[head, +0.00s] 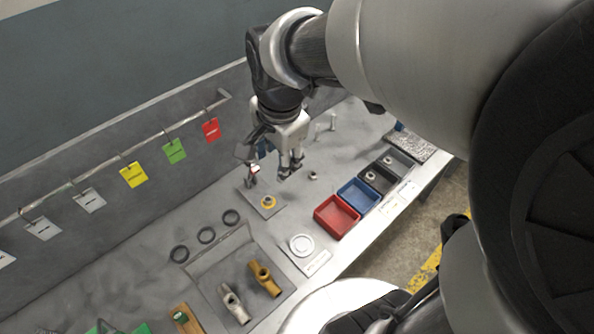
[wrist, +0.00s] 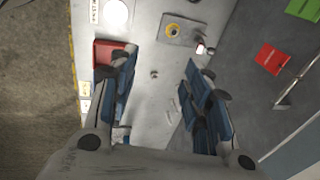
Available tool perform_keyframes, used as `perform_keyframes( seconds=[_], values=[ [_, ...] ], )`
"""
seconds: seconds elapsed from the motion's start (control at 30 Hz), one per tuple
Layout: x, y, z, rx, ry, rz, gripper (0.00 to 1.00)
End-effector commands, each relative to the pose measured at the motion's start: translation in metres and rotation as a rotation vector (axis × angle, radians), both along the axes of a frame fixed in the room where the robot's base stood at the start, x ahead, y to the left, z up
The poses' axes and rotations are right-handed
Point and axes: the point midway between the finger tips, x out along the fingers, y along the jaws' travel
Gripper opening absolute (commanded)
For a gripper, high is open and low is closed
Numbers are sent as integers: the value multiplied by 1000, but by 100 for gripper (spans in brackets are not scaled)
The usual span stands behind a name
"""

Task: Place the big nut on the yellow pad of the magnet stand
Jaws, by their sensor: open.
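A small grey nut (head: 313,176) lies on the bench, just right of my gripper in the head view. In the wrist view the nut (wrist: 154,74) shows between my fingers, on the bench beyond the tips. The magnet stand's grey plate (head: 252,197) is left of the nut, with a round yellow pad (head: 268,202) on it. The pad also shows at the top of the wrist view (wrist: 173,30). A red-lit part (wrist: 200,48) stands at the plate's edge. My gripper (head: 290,169) is open and empty above the bench, its blue-padded fingers (wrist: 158,68) apart.
A red bin (head: 337,216), a blue bin (head: 361,196) and dark bins holding rings line the front edge. Black rings (head: 206,235) and a tray of pipe fittings (head: 210,285) lie nearer. Thin pegs (head: 332,122) stand behind the nut. Coloured cards (head: 174,151) hang from the wall rail.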

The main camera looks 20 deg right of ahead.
Motion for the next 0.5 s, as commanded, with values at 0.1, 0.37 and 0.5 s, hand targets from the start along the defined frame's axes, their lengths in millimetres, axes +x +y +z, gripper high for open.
perform_keyframes(
  seconds=[0.1, 0.37, 0.5],
  values=[
    [-38, 0, 22, -70, -53, 279, 44],
    [-112, 0, 39, -259, -134, 864, 44],
    [-136, 0, 38, -341, -155, 1073, 44]
  ],
)
